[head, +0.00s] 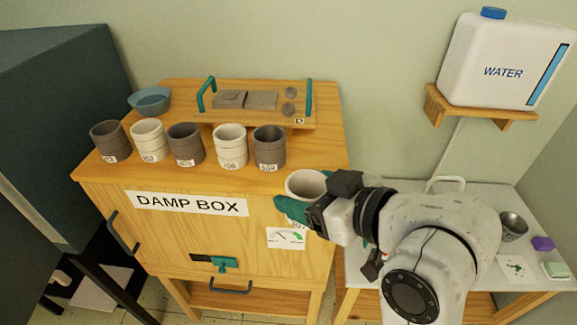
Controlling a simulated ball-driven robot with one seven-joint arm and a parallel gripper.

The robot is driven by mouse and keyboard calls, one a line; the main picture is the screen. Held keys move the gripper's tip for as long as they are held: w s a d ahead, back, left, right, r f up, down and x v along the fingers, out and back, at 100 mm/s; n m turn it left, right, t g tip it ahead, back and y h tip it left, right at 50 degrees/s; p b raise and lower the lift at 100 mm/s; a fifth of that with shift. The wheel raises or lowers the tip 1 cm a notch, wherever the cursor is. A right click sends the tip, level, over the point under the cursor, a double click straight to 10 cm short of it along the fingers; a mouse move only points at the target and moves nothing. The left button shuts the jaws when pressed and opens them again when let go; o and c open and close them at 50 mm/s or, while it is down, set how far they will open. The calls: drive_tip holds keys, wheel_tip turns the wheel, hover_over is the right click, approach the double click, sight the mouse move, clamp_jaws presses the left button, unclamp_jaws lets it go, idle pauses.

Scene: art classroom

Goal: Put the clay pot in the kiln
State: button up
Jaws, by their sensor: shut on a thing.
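My gripper (297,208), with green fingers, is shut on a pale clay pot (305,182) at the right front edge of the damp box. The pot is upright, and its lower part and label are partly hidden by the fingers. I cannot tell whether the pot rests on the box or is held just above it. Several other pots stand in a row on top, such as a dark one (269,148) and a pale one (231,146). No kiln can be clearly identified; a dark cabinet-like body (55,110) stands at the left.
The wooden damp box (160,232) has a handled door. On it are a blue bowl (150,101) and a board with teal handles (225,112). At right are a white table (460,190), a metal cup (513,226), a purple block (543,243) and a water container (505,60) on a shelf.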

drive_tip(key=d+f+m+t+h, duration=0.1)
drive_tip(key=d+f+m+h, duration=0.2)
drive_tip(key=d+f, duration=0.3)
drive_tip(key=s+d+f+m+t+h, duration=0.1)
drive_tip(key=d+f, duration=0.5)
drive_tip(key=f, duration=0.7)
drive_tip(key=s+d+f+m+t+h, duration=0.1)
drive_tip(key=d+f+m+h, duration=0.4)
drive_tip(key=f, duration=0.5)
drive_tip(key=shift+s+d+m+t+h, duration=0.15)
drive_tip(key=shift+d+m+t+h, duration=0.15)
drive_tip(key=shift+d+t+h, duration=0.35)
drive_tip(key=shift+a, duration=0.1)
